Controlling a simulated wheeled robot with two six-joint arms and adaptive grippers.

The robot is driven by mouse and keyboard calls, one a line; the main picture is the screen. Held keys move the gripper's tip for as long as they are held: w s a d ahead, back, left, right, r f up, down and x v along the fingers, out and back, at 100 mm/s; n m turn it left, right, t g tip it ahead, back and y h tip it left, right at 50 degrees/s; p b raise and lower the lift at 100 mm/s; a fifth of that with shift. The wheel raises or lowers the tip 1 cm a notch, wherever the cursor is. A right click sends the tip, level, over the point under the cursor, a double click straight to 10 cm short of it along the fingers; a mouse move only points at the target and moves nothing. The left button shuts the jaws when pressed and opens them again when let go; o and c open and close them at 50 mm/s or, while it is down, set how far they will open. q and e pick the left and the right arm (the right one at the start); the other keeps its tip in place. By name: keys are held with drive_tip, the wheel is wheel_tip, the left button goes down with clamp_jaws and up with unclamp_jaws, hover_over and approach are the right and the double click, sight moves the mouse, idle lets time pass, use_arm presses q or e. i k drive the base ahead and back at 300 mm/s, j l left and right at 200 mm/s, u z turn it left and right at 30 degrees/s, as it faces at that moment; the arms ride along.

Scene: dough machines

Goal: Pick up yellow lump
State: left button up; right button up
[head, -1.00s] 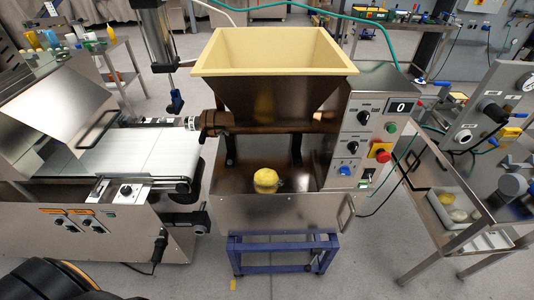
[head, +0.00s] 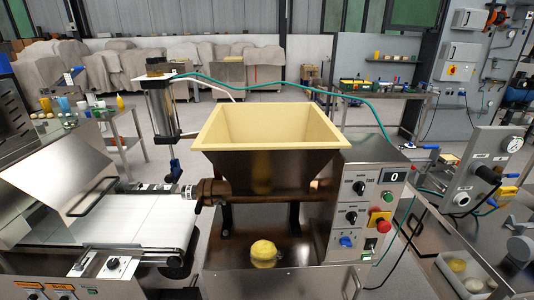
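The yellow lump (head: 263,250) sits on the flat metal top of the dough machine (head: 225,258), below the cream hopper (head: 268,125) and in front of its dark body. It is round and rests apart from the side walls. A faint reflection shows around it on the shiny surface. Neither of my grippers is in the head view.
A control box (head: 375,210) with a red emergency button stands right of the lump. A conveyor (head: 130,215) is at the left. A metal side table with a white tray (head: 468,272) is at the lower right. The hopper overhangs the space behind the lump.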

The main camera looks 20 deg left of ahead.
sight(263, 249)
drive_tip(key=j+u, duration=0.1)
drive_tip(key=j, duration=0.55)
drive_tip(key=i+j+u, duration=0.1)
drive_tip(key=j, duration=0.5)
drive_tip(key=i+j+u, duration=0.1)
drive_tip(key=j, duration=0.55)
drive_tip(key=i+j+u, duration=0.1)
drive_tip(key=j, duration=0.55)
